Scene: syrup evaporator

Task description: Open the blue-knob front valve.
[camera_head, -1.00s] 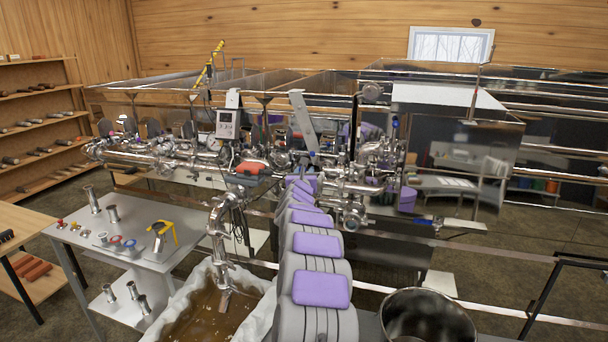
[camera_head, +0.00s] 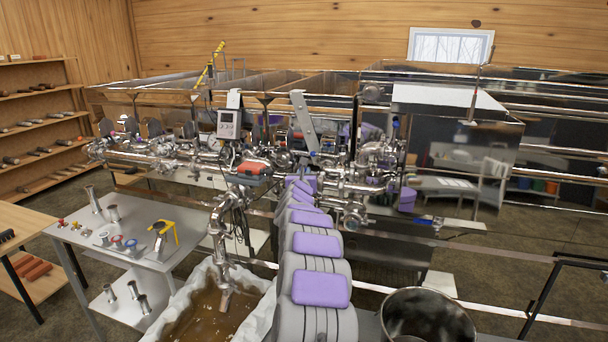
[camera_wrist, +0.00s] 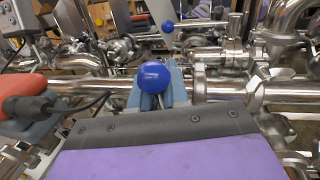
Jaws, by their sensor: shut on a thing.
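A round blue knob (camera_wrist: 154,77) shows at the middle of the wrist view, in front of a horizontal steel pipe. My gripper (camera_wrist: 160,88) has blue-grey fingers on both sides of the knob's handle, and it is shut on it. The dark edge and purple pad of my own arm fill the lower part of this view. A second blue knob (camera_wrist: 167,26) stands farther back on a thin stem, apart from my gripper. In the head view my purple-padded arm reaches forward to the pipework, and my fingers are too small to make out there.
Steel pipes (camera_wrist: 225,88) and fittings crowd both sides of my gripper. A red-and-dark handled device (camera_wrist: 25,88) is close on the left. In the head view, a tub of brown liquid (camera_head: 205,315) and a steel pot (camera_head: 428,318) flank my arm. A grey table (camera_head: 110,262) stands left.

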